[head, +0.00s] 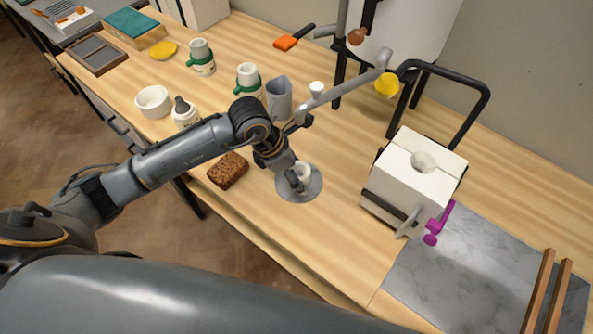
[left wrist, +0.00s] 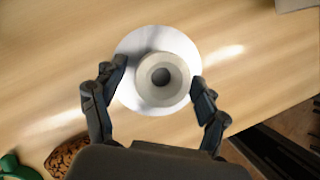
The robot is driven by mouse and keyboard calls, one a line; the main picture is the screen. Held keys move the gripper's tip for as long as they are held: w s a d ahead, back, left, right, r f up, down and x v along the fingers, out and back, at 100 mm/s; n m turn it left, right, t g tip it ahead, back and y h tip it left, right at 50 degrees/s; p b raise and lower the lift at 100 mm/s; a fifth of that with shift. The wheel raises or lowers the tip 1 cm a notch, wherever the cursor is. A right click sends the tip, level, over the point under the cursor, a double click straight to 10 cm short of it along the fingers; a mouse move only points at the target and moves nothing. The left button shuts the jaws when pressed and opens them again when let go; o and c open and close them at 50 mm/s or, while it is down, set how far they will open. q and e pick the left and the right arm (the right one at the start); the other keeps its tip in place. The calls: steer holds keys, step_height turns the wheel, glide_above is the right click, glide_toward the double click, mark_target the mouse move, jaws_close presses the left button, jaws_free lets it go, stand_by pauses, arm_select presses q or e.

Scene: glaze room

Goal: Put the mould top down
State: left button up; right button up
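The white mould block (head: 420,160), with a round hole in its top and a dark strap around it, stands on the table at the right. A small white round piece (left wrist: 162,78) with a dark hole sits on a pale disc (left wrist: 127,88); the disc also shows in the head view (head: 290,196). My left gripper (head: 297,183) is down at this piece, well left of the mould. In the left wrist view, its fingers (left wrist: 159,78) are apart, one on each side of the piece, with a gap visible on the left. My right gripper does not show.
A brown sponge (head: 228,170) lies left of the disc. A grey jug (head: 279,98), bottles (head: 201,57) and a white bowl (head: 153,101) stand behind. A purple clamp (head: 440,223) is beside the mould, near a grey marble slab (head: 470,265) with wooden strips (head: 537,292).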

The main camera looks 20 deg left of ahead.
arm_select(q)
steer(key=shift+a+r, duration=0.1)
steer(key=shift+r, duration=0.2)
steer(key=b+v, duration=0.1)
steer(key=v, duration=1)
steer(key=shift+r+b, duration=0.3)
steer(key=shift+b, duration=0.1)
steer(key=shift+s, duration=0.1)
